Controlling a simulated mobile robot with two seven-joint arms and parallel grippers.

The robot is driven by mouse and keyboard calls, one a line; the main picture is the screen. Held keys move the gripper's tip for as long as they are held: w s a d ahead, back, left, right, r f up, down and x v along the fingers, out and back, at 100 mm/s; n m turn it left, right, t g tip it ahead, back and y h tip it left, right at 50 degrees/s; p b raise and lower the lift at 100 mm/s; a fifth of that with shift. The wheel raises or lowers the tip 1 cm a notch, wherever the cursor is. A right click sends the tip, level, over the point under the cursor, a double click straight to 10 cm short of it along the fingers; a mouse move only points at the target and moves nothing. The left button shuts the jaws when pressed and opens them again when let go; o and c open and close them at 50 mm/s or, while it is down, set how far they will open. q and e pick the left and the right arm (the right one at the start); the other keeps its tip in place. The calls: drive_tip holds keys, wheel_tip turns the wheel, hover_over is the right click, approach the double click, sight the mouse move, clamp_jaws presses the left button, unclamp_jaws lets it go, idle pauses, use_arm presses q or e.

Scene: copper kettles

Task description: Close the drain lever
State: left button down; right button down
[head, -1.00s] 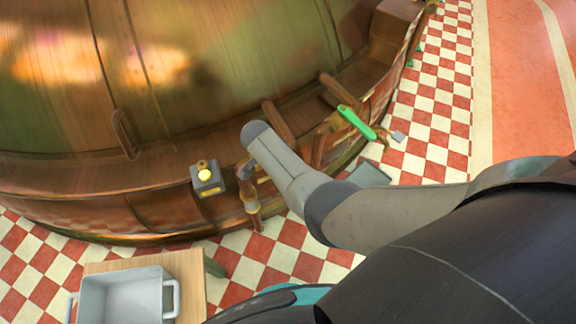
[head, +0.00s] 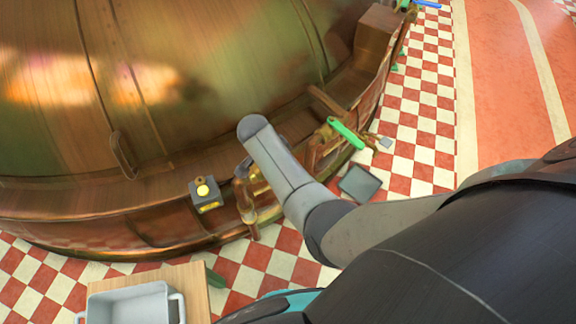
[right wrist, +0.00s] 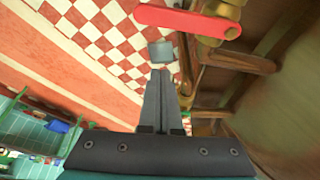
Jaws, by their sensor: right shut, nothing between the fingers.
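A red lever (right wrist: 187,21) sits on a brass valve (right wrist: 213,25) at the top of the right wrist view. My right gripper (right wrist: 162,74) is shut and empty, its fingertips below the red lever in that picture and apart from it. In the head view my right arm comes in from the right in front of the copper kettle (head: 180,90), and its gripper is hidden behind the arm. A green lever (head: 346,132) sits on the kettle's pipework, right of my arm. The red lever does not show in the head view. My left gripper is not in view.
A dark box with a yellow button (head: 204,194) is on the kettle's side. A grey tray (head: 359,183) lies on the checkered floor. A wooden stand holds a grey tub (head: 135,304) at the bottom left. Brown pipes (right wrist: 234,60) run close right of my gripper.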

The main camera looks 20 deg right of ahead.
drive_tip(key=shift+v, duration=0.8)
